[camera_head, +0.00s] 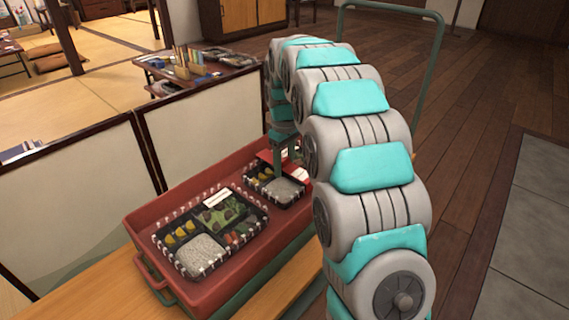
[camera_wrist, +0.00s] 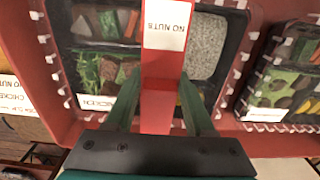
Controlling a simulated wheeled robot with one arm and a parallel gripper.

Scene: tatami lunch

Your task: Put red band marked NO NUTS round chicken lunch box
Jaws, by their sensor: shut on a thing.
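The red band (camera_wrist: 158,80) is pinched between the fingers of my gripper (camera_wrist: 157,90), with its white NO NUTS label at the top of the wrist view. It stretches across the middle of a black lunch box (camera_wrist: 210,100) holding rice, greens and vegetables. That box's label is partly covered, and its visible letters fit CHICKEN. I cannot tell whether the band touches the box or passes under it. In the head view the same box (camera_head: 262,197) sits at the far end of the red crate, below my gripper (camera_head: 280,172), and my arm partly hides it.
The red crate (camera_head: 205,292) has raised walls close around the boxes. Another filled lunch box (camera_head: 262,228) stands at its near end. A card with CHICKEN and NO NUTS print (camera_wrist: 14,92) lies outside the crate. A low folding screen (camera_head: 95,185) stands behind.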

